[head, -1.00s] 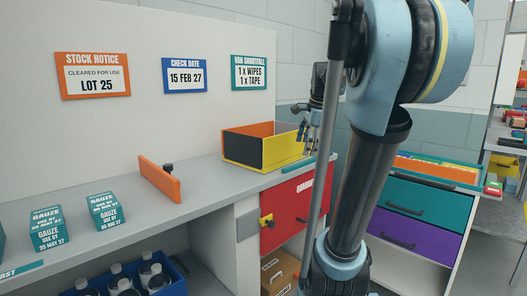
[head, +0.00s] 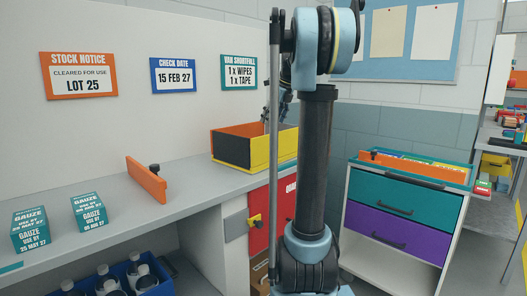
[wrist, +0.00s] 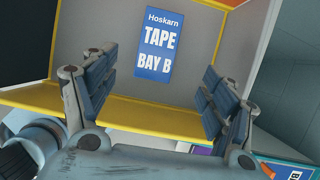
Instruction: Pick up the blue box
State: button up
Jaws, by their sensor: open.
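A blue box (wrist: 154,52) with white lettering "Hoskarn TAPE BAY B" shows in the wrist view, against a grey surface inside the open bin. I see only its lettered face, so its depth is hard to tell. The bin (head: 272,153), yellow and black outside and orange inside, stands on the far end of the counter; its yellow edge crosses the wrist view. My gripper (wrist: 160,82) is open and empty, one finger to each side of the box in the picture, not touching it. In the head view my arm hides most of the gripper, and the box does not show.
The grey counter (head: 190,184) holds an orange upright divider (head: 146,180) and teal gauze boxes (head: 89,212). A red cabinet front (head: 285,207) is below the bin. A drawer unit (head: 403,213) with a tray on top stands to the right. Wall signs hang behind the counter.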

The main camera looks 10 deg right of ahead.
jog(key=x, duration=0.7)
jog(key=shift+f, duration=0.35)
jog(key=shift+a+x, duration=0.2)
jog(key=shift+x, duration=2.55)
jog(key=shift+s+f, duration=0.1)
jog(key=shift+f, duration=0.15)
jog(key=c, duration=1.3)
